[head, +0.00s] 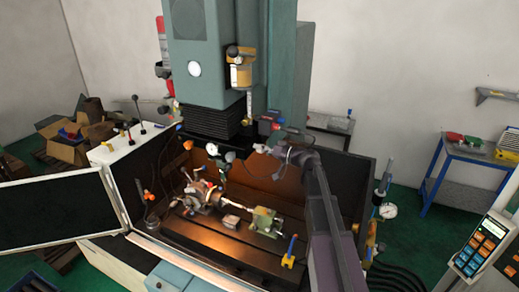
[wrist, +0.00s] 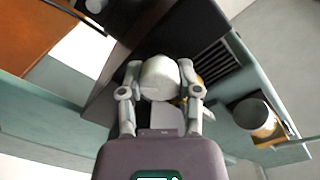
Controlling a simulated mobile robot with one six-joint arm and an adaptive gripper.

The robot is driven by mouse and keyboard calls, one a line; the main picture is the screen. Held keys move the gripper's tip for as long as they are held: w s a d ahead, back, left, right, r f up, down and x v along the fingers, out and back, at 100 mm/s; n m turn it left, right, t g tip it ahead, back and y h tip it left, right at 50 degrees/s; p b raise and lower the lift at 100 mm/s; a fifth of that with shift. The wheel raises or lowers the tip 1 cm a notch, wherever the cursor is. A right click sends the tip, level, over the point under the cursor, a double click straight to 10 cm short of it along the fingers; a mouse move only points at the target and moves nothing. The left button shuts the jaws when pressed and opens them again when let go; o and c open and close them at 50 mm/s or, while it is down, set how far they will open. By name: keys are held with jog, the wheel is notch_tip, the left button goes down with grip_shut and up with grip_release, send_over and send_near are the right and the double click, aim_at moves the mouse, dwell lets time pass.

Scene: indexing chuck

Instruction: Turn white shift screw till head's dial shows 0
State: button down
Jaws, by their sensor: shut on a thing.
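In the wrist view my gripper (wrist: 160,85) is shut on a rounded white part (wrist: 160,76), one finger on each side of it. It looks like the white shift screw, but its mount is hidden. In the head view my gripper (head: 268,149) is at the end of my arm, under the machine column and above the worktable. The screw is too small there to make out. The indexing head with its chuck (head: 205,192) sits on the table to the left below my gripper. A round white dial (head: 212,149) hangs above it; no reading is legible.
A green block (head: 264,220) stands right of the chuck on the slotted table. Black bellows (head: 212,120) and the green column (head: 212,75) rise behind. A yellow-orange box (head: 241,74) is on the column.

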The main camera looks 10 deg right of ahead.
jog(key=shift+d, duration=0.1)
jog(key=shift+c, duration=1.5)
grip_release()
jog(key=v, duration=0.7)
jog(key=shift+d, duration=0.15)
jog(key=shift+s, duration=0.15)
